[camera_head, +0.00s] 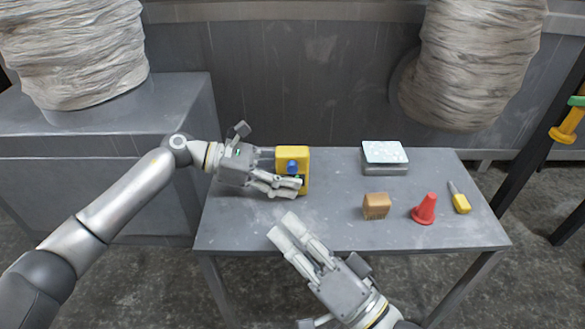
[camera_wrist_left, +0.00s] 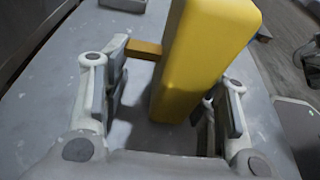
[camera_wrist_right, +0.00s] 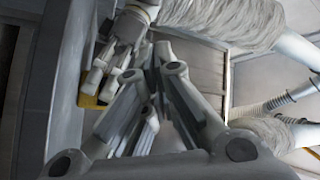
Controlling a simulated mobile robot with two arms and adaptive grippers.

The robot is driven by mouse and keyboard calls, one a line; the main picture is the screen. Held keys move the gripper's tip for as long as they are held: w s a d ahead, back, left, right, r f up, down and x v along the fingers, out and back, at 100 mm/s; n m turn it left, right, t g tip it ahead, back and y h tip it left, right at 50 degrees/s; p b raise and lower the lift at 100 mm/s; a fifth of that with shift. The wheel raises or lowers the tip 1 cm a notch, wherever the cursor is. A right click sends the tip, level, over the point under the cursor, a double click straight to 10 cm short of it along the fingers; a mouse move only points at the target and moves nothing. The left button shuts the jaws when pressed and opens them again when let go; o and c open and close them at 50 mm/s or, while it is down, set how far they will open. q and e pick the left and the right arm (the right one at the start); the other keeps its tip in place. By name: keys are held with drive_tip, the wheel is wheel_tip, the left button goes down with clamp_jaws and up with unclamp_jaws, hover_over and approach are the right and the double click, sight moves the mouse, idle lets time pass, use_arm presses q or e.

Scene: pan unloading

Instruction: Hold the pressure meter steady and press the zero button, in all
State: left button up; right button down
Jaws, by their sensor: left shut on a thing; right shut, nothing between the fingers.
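The yellow pressure meter (camera_head: 304,157) stands upright at the back left of the table, with a blue round part and a bit of green on its front. My left gripper (camera_head: 286,169) is shut on the meter, coming from the left. In the left wrist view, the meter's plain yellow body (camera_wrist_left: 208,45) is between the fingers. My right gripper (camera_head: 283,229) is shut and empty, in front of the meter and apart from it. In the right wrist view, a little of the yellow meter (camera_wrist_right: 90,101) shows behind my left gripper. I cannot make out the zero button clearly.
On the grey table (camera_head: 345,225) are a white-topped grey box (camera_head: 384,155), a tan block (camera_head: 376,206), a red cone (camera_head: 424,209) and a yellow-handled tool (camera_head: 461,203). The table middle is clear. Wrapped bulky ducts (camera_head: 470,65) hang behind.

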drive_tip(key=shift+w, duration=4.4)
drive_tip(key=shift+w, duration=0.15)
drive_tip(key=shift+w, duration=0.3)
drive_tip(key=shift+w+r, duration=0.1)
drive_tip(key=shift+w, duration=0.4)
drive_tip(key=shift+s, duration=0.95)
drive_tip(key=shift+s, duration=2.55)
